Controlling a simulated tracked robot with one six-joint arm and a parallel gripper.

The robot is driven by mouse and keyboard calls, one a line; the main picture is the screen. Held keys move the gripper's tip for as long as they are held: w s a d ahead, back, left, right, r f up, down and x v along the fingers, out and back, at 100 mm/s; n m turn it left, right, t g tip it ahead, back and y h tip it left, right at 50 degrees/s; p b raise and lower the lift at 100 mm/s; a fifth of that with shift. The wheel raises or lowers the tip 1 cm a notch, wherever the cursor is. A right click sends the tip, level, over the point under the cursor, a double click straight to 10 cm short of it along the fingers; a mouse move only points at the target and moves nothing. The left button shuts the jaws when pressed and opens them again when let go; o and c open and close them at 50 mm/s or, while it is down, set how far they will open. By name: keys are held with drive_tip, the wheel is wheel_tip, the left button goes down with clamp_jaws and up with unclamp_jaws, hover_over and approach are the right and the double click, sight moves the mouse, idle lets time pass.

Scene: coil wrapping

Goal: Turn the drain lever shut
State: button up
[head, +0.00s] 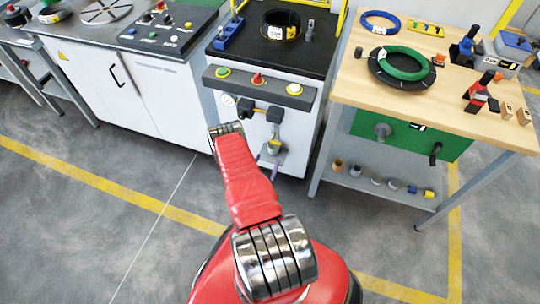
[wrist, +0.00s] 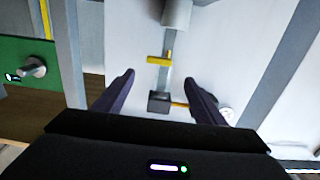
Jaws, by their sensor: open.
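The drain lever is a small yellow handle (wrist: 158,60) on a grey vertical pipe on the white cabinet front. In the head view the yellow lever (head: 274,147) shows low on that cabinet, just past my red arm. My gripper (wrist: 159,74) is open and empty, its two dark fingers spread left and right of the pipe in the wrist view. The lever lies just beyond the fingertips, between their lines; I cannot tell the exact gap. In the head view my arm hides most of the gripper.
A black block (wrist: 160,102) and a round white gauge (wrist: 228,114) are on the pipework close by. A grey cylinder (wrist: 177,13) is at the pipe's other end. A wooden workbench (head: 455,112) stands right, a white cabinet (head: 150,95) left.

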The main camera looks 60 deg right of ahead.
drive_tip(key=shift+s+a, duration=0.15)
drive_tip(key=shift+a, duration=0.9)
drive_tip(key=shift+s+a, duration=0.15)
drive_tip(key=shift+a, duration=0.9)
